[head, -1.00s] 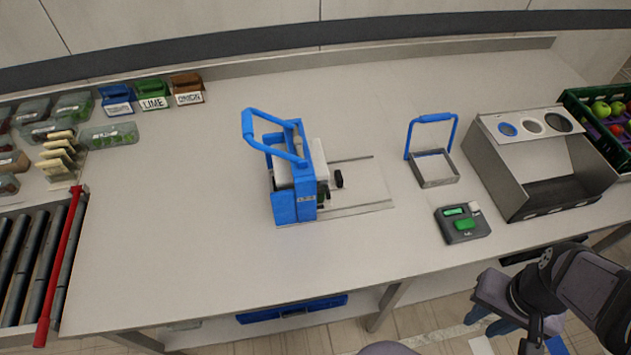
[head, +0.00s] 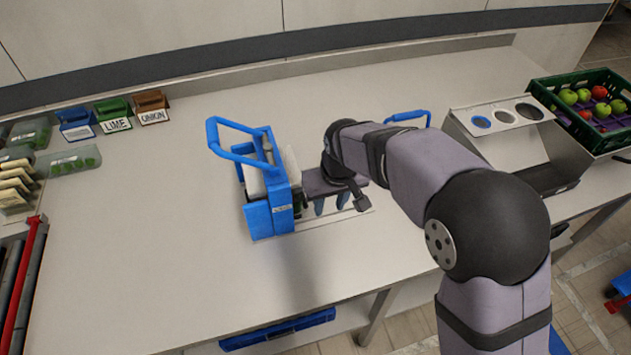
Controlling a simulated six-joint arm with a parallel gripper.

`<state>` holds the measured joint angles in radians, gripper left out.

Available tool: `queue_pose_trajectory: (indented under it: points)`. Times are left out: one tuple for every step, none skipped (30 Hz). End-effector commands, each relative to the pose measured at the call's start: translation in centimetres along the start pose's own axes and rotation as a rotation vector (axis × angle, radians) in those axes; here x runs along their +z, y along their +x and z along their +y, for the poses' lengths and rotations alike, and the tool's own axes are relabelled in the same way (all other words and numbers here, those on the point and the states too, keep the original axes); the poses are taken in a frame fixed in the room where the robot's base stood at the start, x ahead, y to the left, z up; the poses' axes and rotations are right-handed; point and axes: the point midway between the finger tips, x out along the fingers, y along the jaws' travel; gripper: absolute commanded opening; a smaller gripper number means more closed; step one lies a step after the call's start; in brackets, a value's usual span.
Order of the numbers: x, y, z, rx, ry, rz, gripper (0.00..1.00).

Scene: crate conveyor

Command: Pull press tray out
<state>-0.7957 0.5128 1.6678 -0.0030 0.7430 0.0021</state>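The press (head: 268,212) is a blue frame with a blue lever handle raised at the upper left, standing on the worktop. Its tray side faces right, where a flat metal base plate (head: 352,215) with rails shows in part. The tray's dark knob is hidden behind my arm. My gripper (head: 332,205) is just right of the press, over the rails, with its blue fingertips pointing down. The two fingertips show a gap between them. I cannot see whether anything is between them or whether they touch the tray.
Blue, green and brown labelled bins (head: 113,115) stand at the back left. A metal chute box (head: 515,145) and a green crate (head: 592,140) of fruit are at the right. A blue-handled frame (head: 408,116) is mostly hidden by my arm. The worktop left of the press is clear.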

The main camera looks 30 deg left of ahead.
Motion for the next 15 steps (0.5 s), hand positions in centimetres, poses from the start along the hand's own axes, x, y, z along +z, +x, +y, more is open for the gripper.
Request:
queue_pose_trajectory:
  points:
    - [-2.3,-1.2,0.1,0.0,0.002,0.049,0.33]
    - [-3.4,-2.0,0.1,0.001,0.002,0.074,0.33]
    - [-4.7,-2.8,0.1,0.001,0.003,0.103,0.33]
    - [-5.4,-3.3,0.1,0.001,0.004,0.12,0.33]
    - [-6.1,-3.8,0.1,0.001,0.004,0.136,0.33]
    - [-6.8,-4.4,0.1,0.001,0.005,0.153,0.33]
    - [-7.2,-4.7,0.1,0.001,0.005,0.162,0.33]
    - [-7.5,-5.0,0.1,0.001,0.005,0.17,0.33]
    - [-7.9,-5.3,0.2,0.001,0.006,0.179,0.33]
    - [-8.1,-5.4,0.2,0.001,0.006,0.182,0.33]
    - [-8.2,-5.5,0.2,0.001,0.007,0.184,0.33]
    - [-8.0,-5.5,0.2,0.001,0.008,0.179,0.33]
    - [-7.9,-5.5,0.2,0.001,0.009,0.176,0.33]
    - [-7.9,-5.5,0.2,0.001,0.01,0.175,0.33]
    - [-7.9,-5.4,0.2,0.001,0.01,0.175,0.33]
